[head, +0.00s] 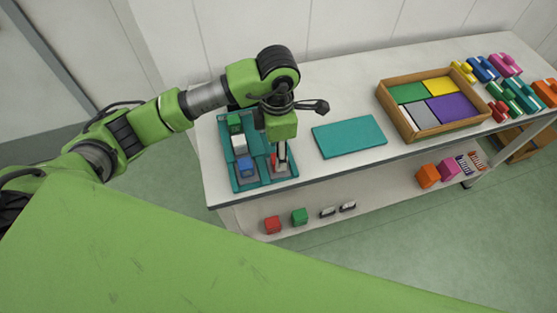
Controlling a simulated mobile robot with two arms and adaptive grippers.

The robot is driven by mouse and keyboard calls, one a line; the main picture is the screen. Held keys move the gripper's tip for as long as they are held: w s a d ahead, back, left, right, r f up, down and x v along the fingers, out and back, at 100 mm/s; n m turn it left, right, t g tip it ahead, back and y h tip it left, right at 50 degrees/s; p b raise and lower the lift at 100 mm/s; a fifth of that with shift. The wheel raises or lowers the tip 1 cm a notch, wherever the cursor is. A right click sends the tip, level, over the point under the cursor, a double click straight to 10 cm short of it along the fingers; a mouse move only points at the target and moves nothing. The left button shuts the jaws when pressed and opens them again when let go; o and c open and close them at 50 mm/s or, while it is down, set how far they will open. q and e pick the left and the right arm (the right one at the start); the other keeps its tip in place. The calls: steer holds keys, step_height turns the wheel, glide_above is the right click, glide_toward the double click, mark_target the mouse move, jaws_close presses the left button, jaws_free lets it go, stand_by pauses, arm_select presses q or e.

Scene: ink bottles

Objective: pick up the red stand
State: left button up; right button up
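My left gripper (282,158) points down over the right part of a teal tray (243,184) at the left end of the table. A small red and white thing (279,168) sits in the tray right at its fingertips. It may be the red stand, but the gripper hides much of it. I cannot tell whether the fingers are open or shut on it. A green block (235,122), a white block (239,144) and a blue block (246,166) stand in the tray's left row. My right gripper is not in view.
A flat teal board (349,136) lies right of the tray. A wooden box (404,127) with coloured compartments stands further right, with several coloured blocks beyond it.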

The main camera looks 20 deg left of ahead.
arm_select(q)
step_height(320, 180, down, 4)
steer(key=shift+s+r+p, duration=0.1)
steer(key=shift+r+p, duration=0.05)
steer(key=shift+p, duration=0.45)
steer(key=shift+f, duration=0.35)
steer(key=c, duration=1.2)
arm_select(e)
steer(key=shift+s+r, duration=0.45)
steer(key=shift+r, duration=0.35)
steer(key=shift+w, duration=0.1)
